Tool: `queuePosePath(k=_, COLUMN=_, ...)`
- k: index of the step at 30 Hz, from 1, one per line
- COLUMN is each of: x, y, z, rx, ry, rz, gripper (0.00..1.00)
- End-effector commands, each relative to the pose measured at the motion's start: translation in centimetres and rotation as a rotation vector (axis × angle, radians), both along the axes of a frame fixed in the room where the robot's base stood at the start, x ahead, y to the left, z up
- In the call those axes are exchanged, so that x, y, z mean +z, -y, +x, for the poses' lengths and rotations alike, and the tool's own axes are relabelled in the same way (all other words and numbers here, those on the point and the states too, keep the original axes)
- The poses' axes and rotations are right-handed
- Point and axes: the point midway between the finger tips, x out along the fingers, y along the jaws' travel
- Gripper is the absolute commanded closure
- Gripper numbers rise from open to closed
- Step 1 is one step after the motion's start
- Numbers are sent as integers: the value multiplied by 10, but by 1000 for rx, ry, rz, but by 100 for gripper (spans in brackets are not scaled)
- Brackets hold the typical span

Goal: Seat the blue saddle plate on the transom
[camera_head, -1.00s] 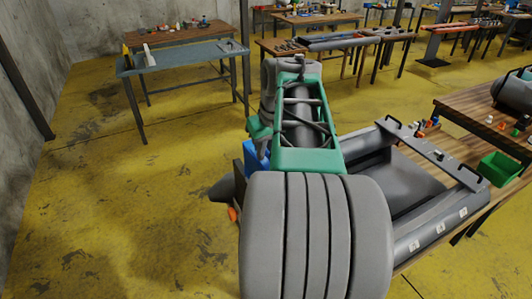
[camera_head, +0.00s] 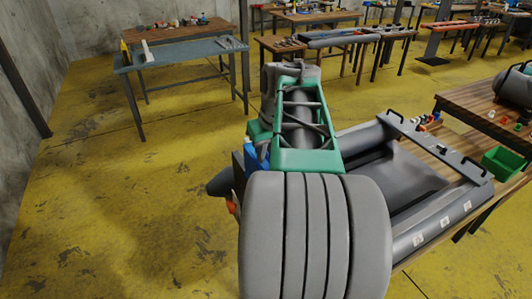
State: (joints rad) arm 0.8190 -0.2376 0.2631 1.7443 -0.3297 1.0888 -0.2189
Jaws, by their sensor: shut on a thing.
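My grey and green arm fills the middle of the view. My gripper is hidden behind it, so its jaws and what they hold do not show. A small blue piece (camera_head: 239,177) shows at the left edge of my arm. It may be the saddle plate, but most of it is covered. The grey inflatable boat (camera_head: 408,180) lies on a bench to the right of and behind my arm. A dark tube end (camera_head: 219,184) sticks out left of my arm. The transom cannot be made out clearly; my arm covers that end.
A grey board with black handles (camera_head: 435,147) lies across the boat. A green bin (camera_head: 503,161) and small parts stand on the wooden bench at right. A blue-grey table (camera_head: 180,53) stands at back left. The yellow floor (camera_head: 110,190) at left is clear.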

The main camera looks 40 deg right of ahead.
Motion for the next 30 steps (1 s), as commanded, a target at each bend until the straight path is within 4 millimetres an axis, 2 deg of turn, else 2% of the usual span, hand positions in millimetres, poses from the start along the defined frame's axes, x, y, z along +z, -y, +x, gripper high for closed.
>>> queuePosePath(k=30, x=1, y=-1, z=-5, rx=1, ry=12, rz=27, gripper=100)
